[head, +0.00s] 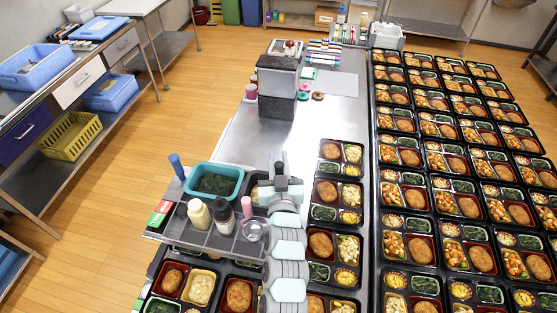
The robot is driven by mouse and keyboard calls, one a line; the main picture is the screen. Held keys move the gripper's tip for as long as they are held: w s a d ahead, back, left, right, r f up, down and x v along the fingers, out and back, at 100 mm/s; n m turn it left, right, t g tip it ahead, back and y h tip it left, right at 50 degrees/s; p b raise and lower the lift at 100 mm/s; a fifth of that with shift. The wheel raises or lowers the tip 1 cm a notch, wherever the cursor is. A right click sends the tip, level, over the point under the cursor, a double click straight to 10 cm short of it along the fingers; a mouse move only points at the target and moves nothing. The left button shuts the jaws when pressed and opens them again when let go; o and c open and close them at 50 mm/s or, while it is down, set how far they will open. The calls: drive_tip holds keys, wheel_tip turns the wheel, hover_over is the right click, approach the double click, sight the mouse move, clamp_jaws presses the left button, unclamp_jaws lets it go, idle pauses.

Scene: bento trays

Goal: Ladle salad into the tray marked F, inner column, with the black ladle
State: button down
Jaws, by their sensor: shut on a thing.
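My gripper (279,182) is over the right end of the grey caddy (187,222) at the counter's near left. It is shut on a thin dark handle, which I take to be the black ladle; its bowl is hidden. A container (257,179) beside the gripper is mostly covered by my arm, and its contents are not clear. Bento trays (342,141) stand in a column just right of my arm. Some hold pale salad. I cannot read an F mark on any tray.
A teal tub (239,170) of dark greens, a cream bottle (198,215), a dark bottle (224,216) and a blue-handled tool (177,166) stand in the caddy. A dark grey box (277,88) stands behind. Many filled trays cover the right. Bare steel (300,135) lies between.

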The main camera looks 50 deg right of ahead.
wheel_tip(320, 180, up, 10)
drive_tip(key=p, duration=0.4)
idle(0.5)
drive_tip(key=shift+f, duration=0.1)
